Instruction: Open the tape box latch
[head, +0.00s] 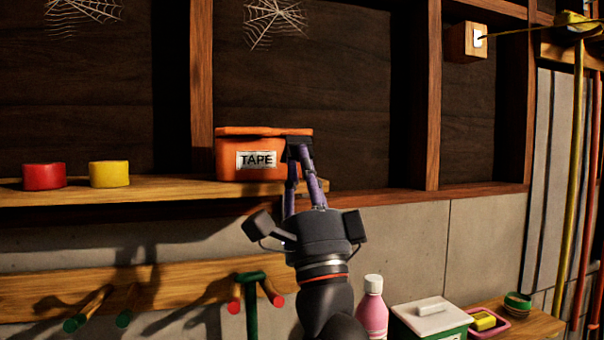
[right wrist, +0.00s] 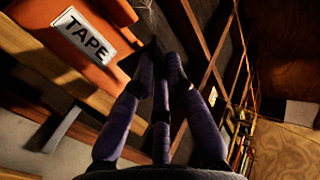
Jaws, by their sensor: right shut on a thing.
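The orange tape box (head: 230,160) with a white TAPE label stands upright on the wooden shelf. Its orange lid (head: 262,131) lies across the top; I cannot tell whether it is fully seated. My right gripper (head: 299,150) reaches up from below to the box's right front corner, just under the lid edge. Its fingers are shut on a small dark part there, which seems to be the latch; the fingers mostly hide it. In the right wrist view, the fingertips (right wrist: 156,52) come together right of the TAPE label (right wrist: 86,36). My left gripper is not in view.
A red roll (head: 44,176) and a yellow roll (head: 109,174) sit left on the shelf (head: 160,188). Below are a peg rail (head: 170,285), a pink bottle (head: 373,312) and a lidded green bin (head: 432,318). The shelf right of the box looks clear.

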